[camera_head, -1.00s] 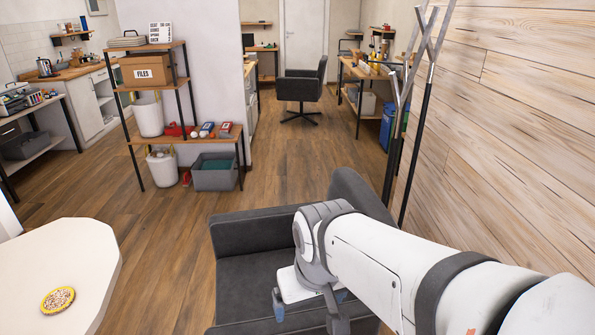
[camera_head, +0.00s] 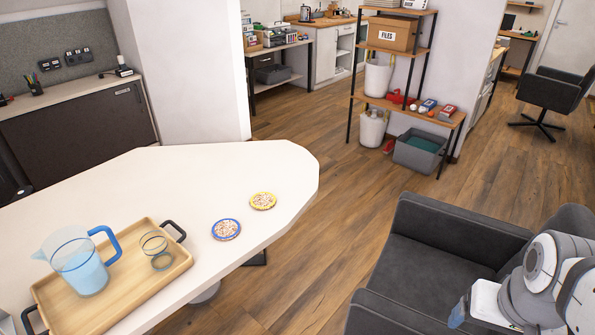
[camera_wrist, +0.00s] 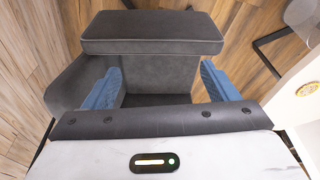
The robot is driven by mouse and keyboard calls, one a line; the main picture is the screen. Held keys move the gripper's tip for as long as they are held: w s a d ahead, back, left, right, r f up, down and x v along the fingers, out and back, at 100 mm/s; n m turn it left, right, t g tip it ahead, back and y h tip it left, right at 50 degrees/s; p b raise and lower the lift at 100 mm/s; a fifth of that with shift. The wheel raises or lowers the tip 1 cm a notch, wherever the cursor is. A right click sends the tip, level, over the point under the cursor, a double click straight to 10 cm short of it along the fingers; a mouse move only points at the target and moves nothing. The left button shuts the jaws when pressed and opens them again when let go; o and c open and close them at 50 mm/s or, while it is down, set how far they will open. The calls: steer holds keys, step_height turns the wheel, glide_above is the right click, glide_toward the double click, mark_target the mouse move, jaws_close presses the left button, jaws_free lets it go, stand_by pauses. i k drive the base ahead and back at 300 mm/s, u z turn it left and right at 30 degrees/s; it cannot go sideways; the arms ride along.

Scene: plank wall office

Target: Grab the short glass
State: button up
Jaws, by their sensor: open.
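A short clear glass (camera_head: 153,243) stands upright on a wooden tray (camera_head: 135,305) on the white table, at the lower left of the head view. It is right of a pitcher (camera_head: 80,262) with a blue handle that holds pale blue liquid. My gripper (camera_wrist: 161,87) is open and empty in the wrist view, its blue fingers apart above a dark grey armchair. In the head view my arm is at the lower right, far from the glass, and the gripper is only partly in frame. The glass is not in the wrist view.
Two round patterned coasters, one blue-rimmed (camera_head: 226,229) and one yellow-rimmed (camera_head: 263,201), lie on the white table (camera_head: 180,180) right of the tray. The dark armchair (camera_head: 425,265) stands between my arm and the table.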

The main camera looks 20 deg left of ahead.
mark_target(154, 244)
steer(key=u, duration=2)
steer(key=i, duration=1.3)
steer(key=z, duration=0.1)
